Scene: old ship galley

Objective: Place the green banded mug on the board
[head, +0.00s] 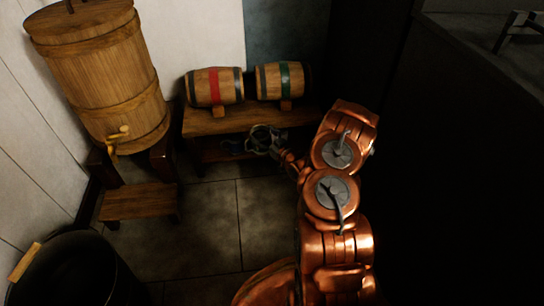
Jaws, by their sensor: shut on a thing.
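My gripper (262,138) is in front of the low wooden stand, just below the barrels. It is shut on a small dark thing at its tip. The thing is too small and shadowed for me to tell whether it is the green banded mug; no green band shows on it. A small bluish thing (231,146) shows in the shadow just left of the gripper, under the stand's top; I cannot tell what it is. I cannot make out which surface is the board.
The stand (200,124) bears a red-banded barrel (214,87) and a green-banded barrel (284,82). At left are a large wooden cask (100,75) with a tap, a low wooden step (138,203) and a black bucket (75,272). Tiled floor (210,225) between them is clear.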

